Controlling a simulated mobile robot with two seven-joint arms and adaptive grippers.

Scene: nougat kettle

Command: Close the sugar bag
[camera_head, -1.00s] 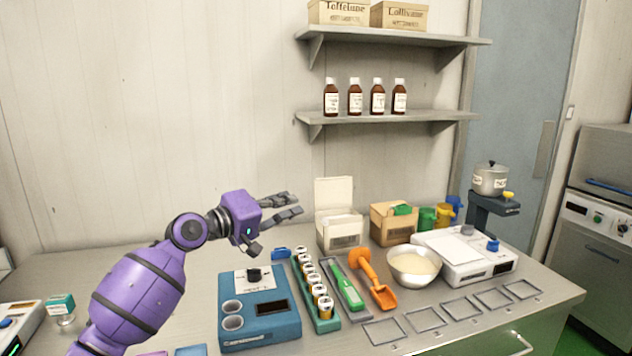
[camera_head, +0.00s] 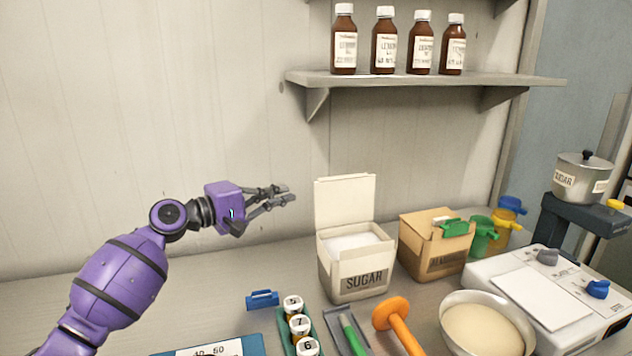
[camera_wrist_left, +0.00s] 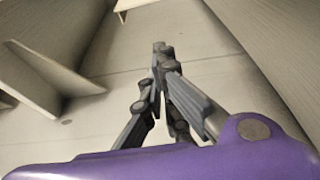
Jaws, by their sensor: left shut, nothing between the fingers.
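The sugar bag (camera_head: 357,283) is a white box-shaped container labelled SUGAR, standing upright on the counter. Its lid flap (camera_head: 344,201) stands up at the back, and white sugar (camera_head: 353,241) shows inside. My left gripper (camera_head: 287,194) is shut and empty in the air, left of the raised flap and at about its height in the picture. It is apart from the flap. The left wrist view shows the fingers (camera_wrist_left: 161,50) together against the wall and a shelf bracket, with no bag in sight. My right gripper is in neither view.
A brown carton (camera_head: 432,262) with a green clip stands right of the bag. A shelf with brown bottles (camera_head: 384,42) hangs above. The counter left of the bag is mostly clear.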

